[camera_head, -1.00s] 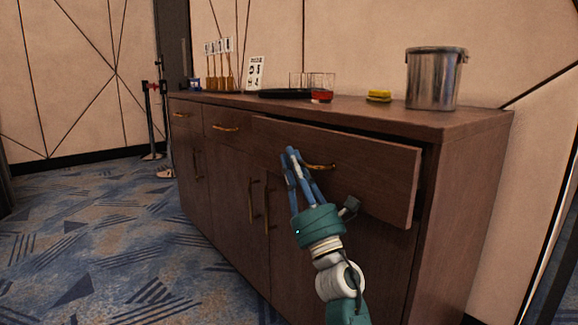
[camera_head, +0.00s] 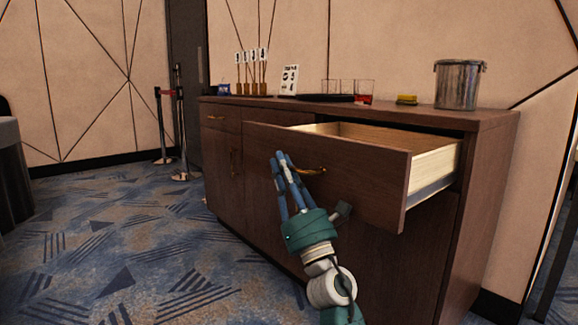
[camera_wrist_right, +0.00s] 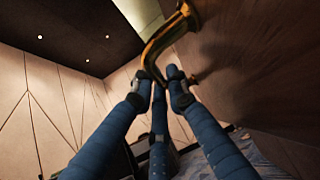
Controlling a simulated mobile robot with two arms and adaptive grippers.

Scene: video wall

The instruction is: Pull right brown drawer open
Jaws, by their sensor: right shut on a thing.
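The right brown drawer (camera_head: 345,168) stands well out of the brown cabinet (camera_head: 485,200), and its pale inner side wall shows. My right gripper (camera_head: 283,158) is at the left end of the drawer's brass handle (camera_head: 312,170). In the right wrist view the handle (camera_wrist_right: 160,38) runs down to the fingertips of my right gripper (camera_wrist_right: 162,80), which are closed around its lower end. The left gripper is not in view.
On the cabinet top are a metal bucket (camera_head: 457,86), a yellow sponge (camera_head: 406,99), a dark tray (camera_head: 325,98) with glasses, and a card (camera_head: 289,80). A barrier post (camera_head: 181,120) stands back left. Patterned carpet in front is clear.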

